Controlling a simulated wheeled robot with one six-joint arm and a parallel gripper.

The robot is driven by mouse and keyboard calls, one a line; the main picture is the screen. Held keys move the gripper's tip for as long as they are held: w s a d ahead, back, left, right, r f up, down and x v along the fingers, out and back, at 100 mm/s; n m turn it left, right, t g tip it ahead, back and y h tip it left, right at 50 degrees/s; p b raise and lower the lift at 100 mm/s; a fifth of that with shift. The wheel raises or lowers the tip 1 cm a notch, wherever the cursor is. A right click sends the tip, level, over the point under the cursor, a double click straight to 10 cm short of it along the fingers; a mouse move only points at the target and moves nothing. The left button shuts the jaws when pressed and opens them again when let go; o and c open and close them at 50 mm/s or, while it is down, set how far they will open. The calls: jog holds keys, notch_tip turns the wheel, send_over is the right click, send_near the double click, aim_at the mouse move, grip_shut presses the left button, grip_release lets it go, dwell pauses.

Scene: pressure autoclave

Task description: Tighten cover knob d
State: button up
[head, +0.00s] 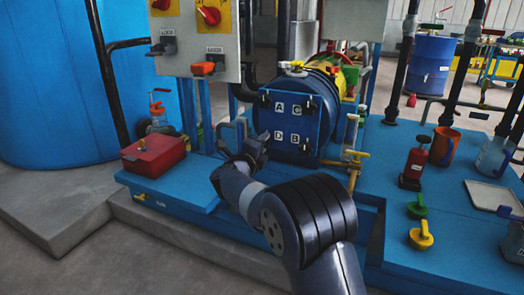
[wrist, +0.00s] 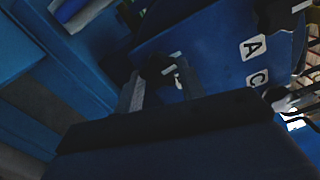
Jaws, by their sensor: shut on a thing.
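The blue autoclave cover (head: 289,122) faces me with white labels A, C, D and B. Black knobs sit near its corners. In the wrist view the cover (wrist: 215,50) shows labels A and C on its right part. My gripper (head: 246,148) is at the lower left of the cover, beside the D label (head: 278,136). In the wrist view my gripper's fingers (wrist: 161,80) are shut around a dark knob, cover knob d (wrist: 156,68). The knob is dim and partly hidden by the fingers. In the head view my gripper mostly covers it.
A red box (head: 152,155) stands on the blue bench left of my arm. A yellow-handled valve (head: 353,155) is right of the cover. A control panel (head: 200,40) hangs above left. A red bottle (head: 413,165) and green and yellow valves stand on the right platform.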

jog(key=shift+f+m+b, duration=0.1)
jog(key=shift+m+b, duration=0.2)
jog(key=shift+m, duration=0.3)
jog(key=o, duration=1)
jog(key=p+v, duration=0.2)
jog(key=v, duration=0.8)
jog(key=shift+s+a+p, duration=0.1)
jog(key=shift+s+p, duration=0.3)
